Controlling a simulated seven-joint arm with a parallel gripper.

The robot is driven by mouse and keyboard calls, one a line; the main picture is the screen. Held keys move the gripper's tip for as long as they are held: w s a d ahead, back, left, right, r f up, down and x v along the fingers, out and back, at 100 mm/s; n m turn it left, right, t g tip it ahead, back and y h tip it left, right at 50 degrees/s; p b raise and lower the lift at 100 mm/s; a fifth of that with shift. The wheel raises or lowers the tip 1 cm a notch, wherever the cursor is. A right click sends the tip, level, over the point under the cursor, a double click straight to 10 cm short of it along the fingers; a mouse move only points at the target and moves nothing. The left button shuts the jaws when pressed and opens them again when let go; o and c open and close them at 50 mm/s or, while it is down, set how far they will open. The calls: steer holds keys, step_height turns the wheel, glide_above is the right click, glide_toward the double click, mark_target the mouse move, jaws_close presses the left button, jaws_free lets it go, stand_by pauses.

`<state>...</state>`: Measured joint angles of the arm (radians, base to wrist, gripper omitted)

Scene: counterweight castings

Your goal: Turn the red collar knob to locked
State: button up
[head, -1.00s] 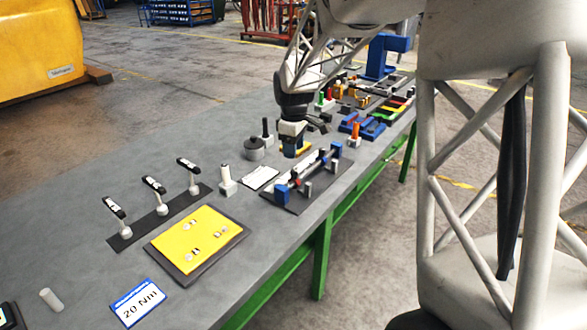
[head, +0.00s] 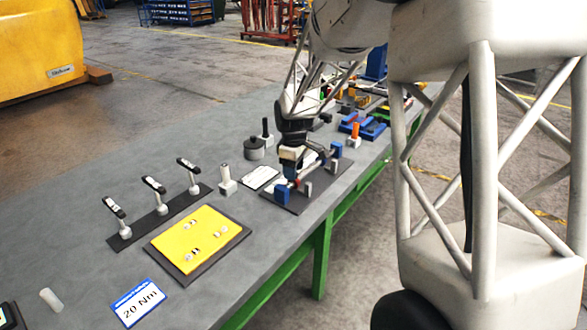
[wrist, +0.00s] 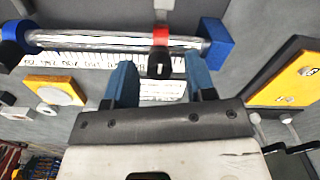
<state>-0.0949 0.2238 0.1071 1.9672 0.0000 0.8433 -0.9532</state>
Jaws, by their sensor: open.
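The red collar (wrist: 176,37) sits around a shiny metal rod (wrist: 100,42) in the wrist view. A dark knob (wrist: 158,64) hangs at the collar, and its exact setting cannot be read. The rod runs between blue end blocks (wrist: 217,42), which also show in the head view (head: 282,195). My gripper (wrist: 160,70) is open, with one blue finger on each side of the knob and apart from it. In the head view my gripper (head: 291,170) is low over the rod fixture and hides much of the rod and collar.
A dark base plate (head: 312,197) carries the fixture. A white printed card (head: 259,178) and a white post (head: 225,180) lie to its left. A yellow board (head: 197,240) and a row of black-handled levers (head: 160,220) stand nearer. The table's right edge is close.

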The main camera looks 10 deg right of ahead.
steer(key=c, duration=0.9)
